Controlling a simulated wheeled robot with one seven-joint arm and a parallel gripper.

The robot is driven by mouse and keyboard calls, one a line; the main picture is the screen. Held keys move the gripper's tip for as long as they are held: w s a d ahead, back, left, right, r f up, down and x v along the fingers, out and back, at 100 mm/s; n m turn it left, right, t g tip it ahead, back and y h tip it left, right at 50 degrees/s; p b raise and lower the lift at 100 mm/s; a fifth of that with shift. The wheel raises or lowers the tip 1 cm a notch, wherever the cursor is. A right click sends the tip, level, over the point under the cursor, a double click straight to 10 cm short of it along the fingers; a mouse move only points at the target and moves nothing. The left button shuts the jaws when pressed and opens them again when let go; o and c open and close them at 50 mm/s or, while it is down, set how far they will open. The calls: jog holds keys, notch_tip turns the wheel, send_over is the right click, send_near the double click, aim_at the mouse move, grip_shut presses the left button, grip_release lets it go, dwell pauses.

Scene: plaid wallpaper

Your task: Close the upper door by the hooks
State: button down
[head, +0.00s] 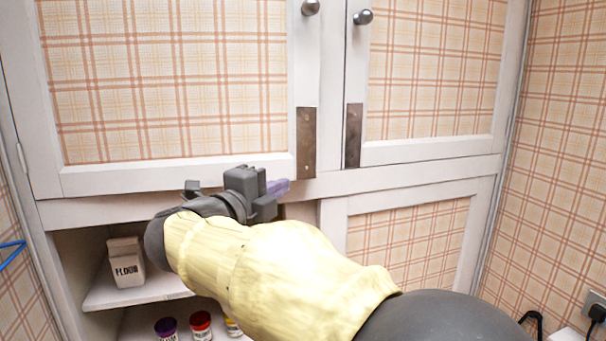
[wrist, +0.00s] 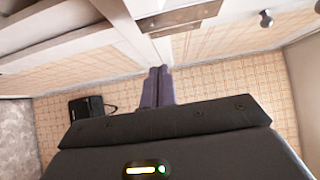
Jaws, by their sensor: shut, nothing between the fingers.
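The left upper door (head: 170,178) is a white frame with a plaid panel, a round knob (head: 310,7) and a brown metal plate (head: 306,143) at its lower right corner. It looks flush or nearly flush with the cabinet; a small gap cannot be ruled out. The right upper door (head: 430,150) looks shut, with its own knob (head: 363,17) and plate (head: 353,135). A blue hook (head: 12,254) is on the left wall. My gripper (head: 278,187) is shut and empty, just below the left door's lower right corner. Its purple fingers (wrist: 157,86) are together in the wrist view; contact cannot be told.
Below, the left compartment is open, with a flour box (head: 126,262) on a shelf (head: 135,292) and several lidded jars (head: 201,326) lower down. The lower right door (head: 410,250) looks shut. A socket with a black plug (head: 597,313) is at the right wall.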

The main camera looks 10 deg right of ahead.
jog(key=shift+d, duration=0.1)
jog(key=p, duration=0.4)
send_near(312, 163)
jog(key=d, duration=0.4)
jog(key=w+p, duration=0.1)
jog(key=w, duration=0.2)
jog(key=shift+w+r+p, duration=0.1)
jog(key=shift+p, duration=0.2)
jog(key=shift+w+a+p, duration=0.15)
jog(key=shift+w+p, duration=0.2)
jog(key=shift+w, duration=0.4)
